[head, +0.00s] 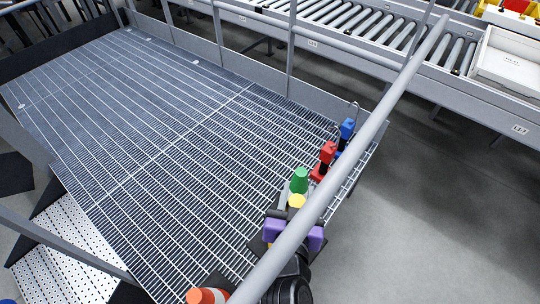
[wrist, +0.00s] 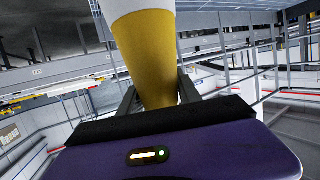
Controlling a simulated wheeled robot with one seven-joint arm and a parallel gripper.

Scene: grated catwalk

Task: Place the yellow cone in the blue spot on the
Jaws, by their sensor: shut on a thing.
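The yellow cone (wrist: 158,62) stands out from my gripper in the wrist view, with a white band at the top of the frame. My gripper (wrist: 157,92) has a dark finger on each side of it and is shut on it. In the head view, a small part of the yellow cone (head: 297,201) shows above my purple gripper body, near the right edge of the grating. The railing hides part of my arm. A green cone-like thing (head: 300,180) is just beyond it. I cannot make out a clear blue spot.
Red (head: 327,153) and blue (head: 347,127) things stand farther along the grating's right edge. A grey railing (head: 340,143) crosses in front. The grating (head: 150,130) is clear to the left. A roller conveyor (head: 370,25) runs behind.

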